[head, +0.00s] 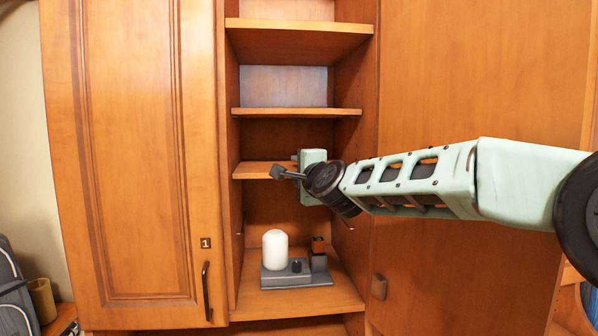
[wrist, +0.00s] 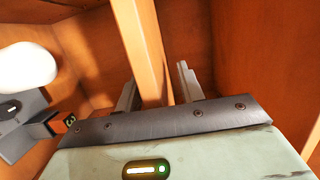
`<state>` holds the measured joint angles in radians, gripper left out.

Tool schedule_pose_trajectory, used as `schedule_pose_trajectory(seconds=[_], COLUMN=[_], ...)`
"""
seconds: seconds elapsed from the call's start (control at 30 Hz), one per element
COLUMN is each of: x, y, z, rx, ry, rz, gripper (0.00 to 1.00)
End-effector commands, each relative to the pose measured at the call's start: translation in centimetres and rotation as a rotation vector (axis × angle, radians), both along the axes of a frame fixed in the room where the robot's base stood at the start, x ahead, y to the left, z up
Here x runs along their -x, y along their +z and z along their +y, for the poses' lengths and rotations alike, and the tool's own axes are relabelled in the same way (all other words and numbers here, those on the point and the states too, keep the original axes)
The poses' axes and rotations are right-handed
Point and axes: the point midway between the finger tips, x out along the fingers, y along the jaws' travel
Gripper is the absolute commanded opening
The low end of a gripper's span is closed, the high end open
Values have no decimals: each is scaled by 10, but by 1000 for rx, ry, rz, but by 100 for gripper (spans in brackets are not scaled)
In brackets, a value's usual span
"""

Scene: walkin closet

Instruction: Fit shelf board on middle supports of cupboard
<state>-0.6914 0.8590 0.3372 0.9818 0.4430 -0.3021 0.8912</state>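The wooden shelf board (head: 262,171) lies across the cupboard (head: 228,200) below a higher shelf. It looks about level in the head view, and its right end is hidden behind my gripper (head: 290,168). In the wrist view, the board (wrist: 143,45) runs between the two fingers of my gripper (wrist: 158,85). The left finger is close to the board, and I cannot tell whether it touches. A gap shows between the board and the right finger, so the gripper is open around the board's edge. Whether the board rests on the supports is hidden.
Below, a grey base (head: 285,278) with a white rounded cylinder (head: 275,249) and a dark block with an orange top (head: 318,252) stands on the cupboard floor. Shelves (head: 298,112) lie above. A door (head: 130,160) is at left, a wood panel (head: 480,80) at right.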

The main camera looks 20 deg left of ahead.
Motion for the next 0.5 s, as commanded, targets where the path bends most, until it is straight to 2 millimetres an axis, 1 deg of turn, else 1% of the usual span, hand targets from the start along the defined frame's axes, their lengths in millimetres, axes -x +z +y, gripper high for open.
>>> schedule_pose_trajectory(seconds=[0.17,0.27,0.5], x=[3,10,40], y=[-3,-4,-5], z=[-4,-11,-41], rx=[1,-1,-1], ry=[0,-1,-1], rz=[1,-1,-3], gripper=[38,38,38])
